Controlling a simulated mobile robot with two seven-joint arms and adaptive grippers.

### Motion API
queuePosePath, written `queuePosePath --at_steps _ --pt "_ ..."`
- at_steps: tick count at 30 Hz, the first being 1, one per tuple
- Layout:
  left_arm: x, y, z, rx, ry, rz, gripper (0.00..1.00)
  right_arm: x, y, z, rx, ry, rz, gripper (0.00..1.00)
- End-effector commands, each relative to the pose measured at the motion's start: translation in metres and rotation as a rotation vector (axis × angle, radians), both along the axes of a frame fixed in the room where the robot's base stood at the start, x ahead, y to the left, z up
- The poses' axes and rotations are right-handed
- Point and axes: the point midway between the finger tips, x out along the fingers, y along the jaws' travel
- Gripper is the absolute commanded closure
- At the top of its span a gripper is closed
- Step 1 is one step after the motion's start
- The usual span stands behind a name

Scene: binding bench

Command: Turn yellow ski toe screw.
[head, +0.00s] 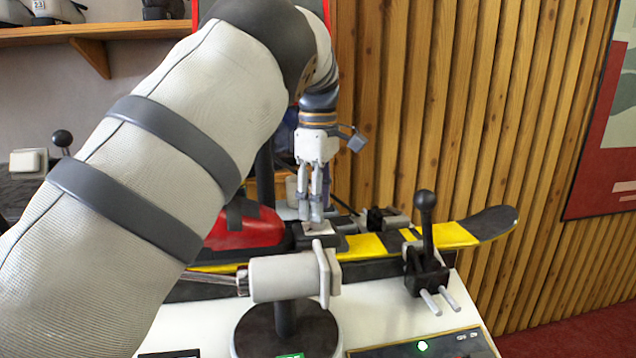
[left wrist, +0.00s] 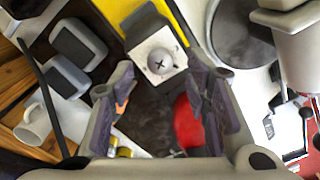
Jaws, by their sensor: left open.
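The yellow and black ski (head: 369,245) lies along the bench in the head view, its dark tip raised at the right. A strip of its yellow shows at the top of the left wrist view (left wrist: 179,24). The toe screw (left wrist: 161,62) is a round grey cross-slot head on a pale plate of the toe piece (left wrist: 144,44). My left gripper (head: 316,212) points down just above the toe piece in the head view. In the left wrist view its fingers (left wrist: 163,95) are open and empty, with the screw beyond and between them. My right gripper is in neither view.
A black clamp with a lever (head: 426,245) and a light grey cylinder on a round base (head: 284,277) stand nearby. A white mug (left wrist: 33,124) shows in the left wrist view.

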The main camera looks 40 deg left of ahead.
Motion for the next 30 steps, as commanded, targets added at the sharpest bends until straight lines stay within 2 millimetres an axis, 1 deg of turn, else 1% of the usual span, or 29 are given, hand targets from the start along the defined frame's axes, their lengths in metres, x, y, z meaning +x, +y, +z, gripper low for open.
queuePosePath --at_steps 1,3,6,8,10,13,16,30 --pt "0.001 0.000 0.015 0.000 -0.008 -0.001 0.56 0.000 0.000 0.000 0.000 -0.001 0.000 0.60" --pt "0.001 0.001 0.036 0.001 -0.009 -0.001 0.56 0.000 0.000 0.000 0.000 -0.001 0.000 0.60" --pt "0.001 0.001 0.063 0.000 -0.008 0.000 0.56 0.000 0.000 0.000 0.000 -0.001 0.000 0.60" --pt "0.000 0.001 0.077 0.001 -0.007 0.000 0.56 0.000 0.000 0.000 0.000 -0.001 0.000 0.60" --pt "0.001 0.001 0.085 -0.001 -0.004 0.000 0.56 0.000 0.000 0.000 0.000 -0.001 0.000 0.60" --pt "0.000 0.000 0.093 -0.001 -0.002 0.000 0.56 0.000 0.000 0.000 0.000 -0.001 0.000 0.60" --pt "-0.001 0.000 0.096 -0.001 -0.001 0.001 0.56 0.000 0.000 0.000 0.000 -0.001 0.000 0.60" --pt "-0.001 0.000 0.096 0.000 -0.002 0.001 0.56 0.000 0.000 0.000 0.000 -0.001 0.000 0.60"
